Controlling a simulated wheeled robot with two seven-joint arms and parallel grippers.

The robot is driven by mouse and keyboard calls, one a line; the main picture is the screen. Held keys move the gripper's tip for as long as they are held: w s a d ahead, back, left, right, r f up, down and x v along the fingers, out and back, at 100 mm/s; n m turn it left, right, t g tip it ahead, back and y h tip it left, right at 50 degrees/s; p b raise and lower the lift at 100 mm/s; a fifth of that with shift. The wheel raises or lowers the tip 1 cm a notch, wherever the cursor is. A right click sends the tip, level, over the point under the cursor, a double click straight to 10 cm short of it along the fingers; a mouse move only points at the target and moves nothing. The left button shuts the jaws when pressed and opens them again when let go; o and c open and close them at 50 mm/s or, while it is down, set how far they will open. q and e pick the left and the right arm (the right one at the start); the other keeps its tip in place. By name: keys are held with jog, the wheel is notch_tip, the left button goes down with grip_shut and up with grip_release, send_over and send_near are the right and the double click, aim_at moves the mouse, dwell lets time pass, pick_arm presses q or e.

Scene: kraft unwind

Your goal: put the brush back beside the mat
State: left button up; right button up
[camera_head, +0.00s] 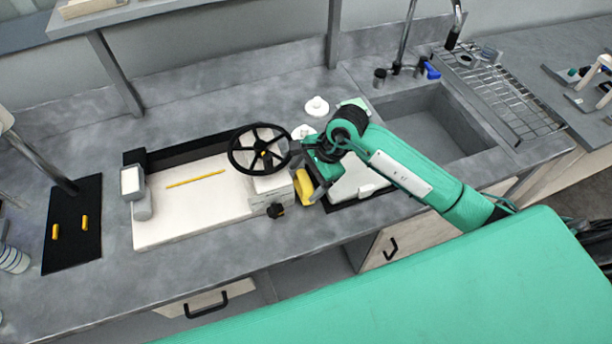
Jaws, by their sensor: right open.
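My right gripper (312,181) reaches in from the right and points down at the right end of the white board unit. It is open. A yellow block-like piece (304,187) is right beside its fingers; I cannot tell whether this is the brush or whether they touch. A dark mat (345,205) shows partly under my arm, with a white piece (352,183) over it. Another black mat (72,228) lies at the left with two small yellow pieces on it. No brush shows clearly. My left gripper is not in view.
The white board unit (190,222) carries a black handwheel (262,151), a yellow stick (195,179) and a grey block (137,190). A dark knob (275,210) is at its front. White round pieces (317,106) stand behind my gripper. A sink (425,125) lies to the right.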

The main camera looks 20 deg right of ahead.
jog(key=shift+w+r+p, duration=0.1)
jog(key=shift+r+p, duration=0.05)
jog(key=shift+p, duration=0.15)
jog(key=shift+d+r+b, duration=0.25)
jog(key=shift+r+b, duration=0.05)
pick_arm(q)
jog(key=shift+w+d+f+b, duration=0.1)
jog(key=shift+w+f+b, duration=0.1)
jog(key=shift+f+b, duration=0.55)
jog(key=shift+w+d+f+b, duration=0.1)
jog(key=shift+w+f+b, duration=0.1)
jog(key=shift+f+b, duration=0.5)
pick_arm(e)
jog(key=v, duration=1.1)
jog(key=shift+r, duration=0.1)
